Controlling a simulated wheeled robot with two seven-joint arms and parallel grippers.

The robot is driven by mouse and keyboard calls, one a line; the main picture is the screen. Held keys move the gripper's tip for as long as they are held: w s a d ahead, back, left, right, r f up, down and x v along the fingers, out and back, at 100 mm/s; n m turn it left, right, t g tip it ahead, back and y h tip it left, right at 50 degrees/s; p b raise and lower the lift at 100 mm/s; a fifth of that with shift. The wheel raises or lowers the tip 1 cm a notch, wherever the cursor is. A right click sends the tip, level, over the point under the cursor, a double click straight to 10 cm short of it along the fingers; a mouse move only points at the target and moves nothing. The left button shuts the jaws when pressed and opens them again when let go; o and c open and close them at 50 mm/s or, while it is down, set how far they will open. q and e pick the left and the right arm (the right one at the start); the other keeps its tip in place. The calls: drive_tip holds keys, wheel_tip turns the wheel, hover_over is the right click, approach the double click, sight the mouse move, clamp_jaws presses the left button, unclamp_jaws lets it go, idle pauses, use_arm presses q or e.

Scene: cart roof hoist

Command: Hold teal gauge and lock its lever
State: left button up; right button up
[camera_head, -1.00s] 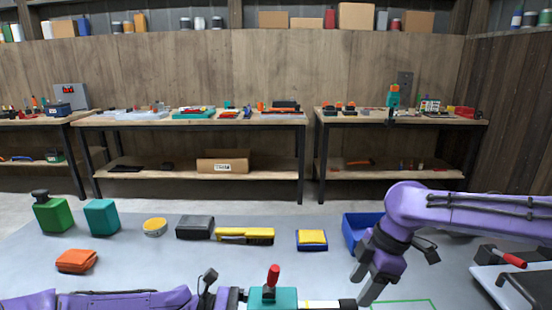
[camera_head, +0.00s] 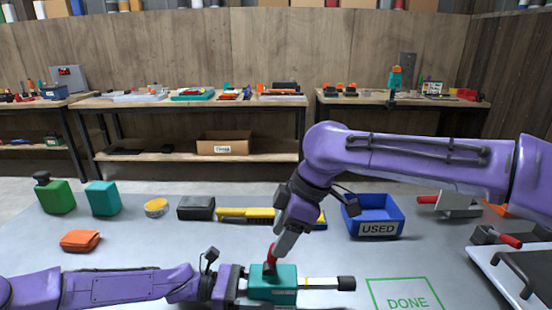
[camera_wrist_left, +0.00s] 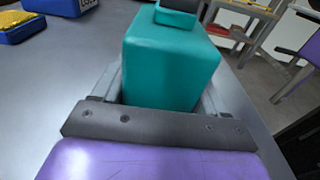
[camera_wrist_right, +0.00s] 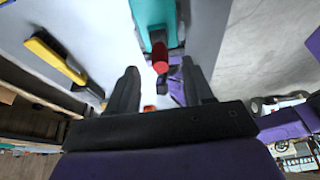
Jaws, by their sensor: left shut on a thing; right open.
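The teal gauge (camera_head: 272,285) lies on the grey table, with a pale stem and dark tip (camera_head: 345,283) pointing right. Its red lever (camera_head: 270,258) stands up from the top of the body. My left gripper (camera_head: 246,284) is shut on the gauge body from the left; its jaws flank the teal block (camera_wrist_left: 165,65) in the left wrist view. My right gripper (camera_head: 275,250) is open and points down at the lever. In the right wrist view the red lever (camera_wrist_right: 160,58) shows between and beyond the open fingers (camera_wrist_right: 160,90). I cannot tell whether a finger touches the lever.
A blue bin marked USED (camera_head: 377,230) stands behind right. A green DONE outline (camera_head: 405,296) is at front right. A yellow-handled brush (camera_head: 245,214), a black box (camera_head: 196,207) and an orange block (camera_head: 81,240) lie behind. A tray with a red-handled clamp (camera_head: 505,240) is at right.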

sight(273, 259)
drive_tip(key=shift+x, duration=1.45)
drive_tip(key=c, duration=0.7)
drive_tip(key=shift+d, duration=0.15)
